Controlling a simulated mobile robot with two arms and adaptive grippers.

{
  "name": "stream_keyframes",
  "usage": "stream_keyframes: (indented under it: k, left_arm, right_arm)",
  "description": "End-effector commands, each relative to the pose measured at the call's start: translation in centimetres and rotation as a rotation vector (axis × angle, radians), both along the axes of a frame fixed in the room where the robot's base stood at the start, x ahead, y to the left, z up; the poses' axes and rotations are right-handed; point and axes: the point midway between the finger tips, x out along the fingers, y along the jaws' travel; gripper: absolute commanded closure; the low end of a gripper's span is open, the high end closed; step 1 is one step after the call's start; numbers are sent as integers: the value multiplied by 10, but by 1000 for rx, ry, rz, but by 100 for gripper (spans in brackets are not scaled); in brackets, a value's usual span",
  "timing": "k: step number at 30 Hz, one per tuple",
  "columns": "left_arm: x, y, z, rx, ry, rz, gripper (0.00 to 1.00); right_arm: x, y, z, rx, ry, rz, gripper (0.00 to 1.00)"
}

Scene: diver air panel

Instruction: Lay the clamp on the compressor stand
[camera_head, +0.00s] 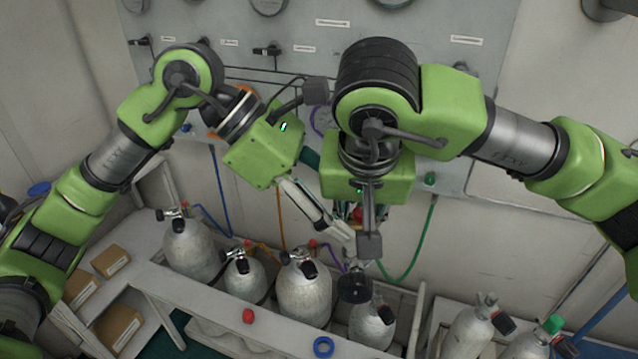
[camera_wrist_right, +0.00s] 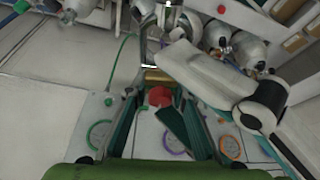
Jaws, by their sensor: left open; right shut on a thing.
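My right gripper (camera_head: 358,238) points down in front of the panel. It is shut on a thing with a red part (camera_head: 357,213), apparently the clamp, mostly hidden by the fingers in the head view. In the right wrist view the red round part (camera_wrist_right: 160,97) shows between the teal-edged fingers, with a brass-coloured bar (camera_wrist_right: 156,75) beyond. My left gripper (camera_head: 325,160) is open close beside it, its fingers spread; one pale finger (camera_wrist_right: 205,75) crosses the right wrist view. A dark knob-like piece (camera_head: 355,288) is below the right gripper. I cannot pick out the compressor stand for sure.
Several grey cylinders (camera_head: 304,293) stand in a pale rack under the grippers. A red ball-like thing (camera_head: 248,317) and a blue ring (camera_head: 323,347) are at the rack's front. Cardboard boxes (camera_head: 118,327) fill shelves at left. The panel (camera_head: 500,120) with hoses stands behind.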

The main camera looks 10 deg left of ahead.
Motion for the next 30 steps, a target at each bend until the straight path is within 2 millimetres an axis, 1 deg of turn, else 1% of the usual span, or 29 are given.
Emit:
stream_keyframes:
  k: [3, 6, 16, 17, 18, 20, 21, 22, 23, 27, 28, 30]
  left_arm:
    - [0, -9, -10, 1, 1, -1, 44]
    - [0, -14, -14, -1, 1, -1, 44]
    - [0, -16, -16, 0, 1, -1, 44]
    - [0, -16, -16, 1, 1, -1, 51]
    - [0, -16, -16, 0, 1, -1, 62]
    - [0, -16, -17, 1, 1, 0, 77]
    - [0, -16, -17, 1, 2, -1, 88]
    - [0, -16, -17, 1, 2, -1, 96]
    - [0, -16, -17, 1, 2, -1, 98]
    - [-1, -16, -17, 2, 3, -3, 99]
    - [-1, -17, -16, -1, 1, -3, 99]
    - [-1, -17, -16, -1, 3, -4, 100]
  right_arm:
    - [0, 0, 1, 1, -1, -1, 100]
    - [0, 0, 1, 1, -2, -1, 100]
    - [0, 1, 2, 4, -3, -1, 100]
    - [1, 1, 2, 4, -3, -1, 100]
    - [0, 1, 2, 4, -3, -1, 100]
    - [0, 1, 2, 4, -3, 0, 100]
    - [0, 1, 2, 4, -3, 0, 100]
    - [0, 1, 2, 5, -3, 0, 100]
    - [0, 1, 2, 5, -4, 0, 100]
    - [1, 2, 3, 7, -5, 1, 100]
    - [1, 2, 3, 9, -5, 0, 72]
    - [1, 2, 3, 8, -6, 1, 58]
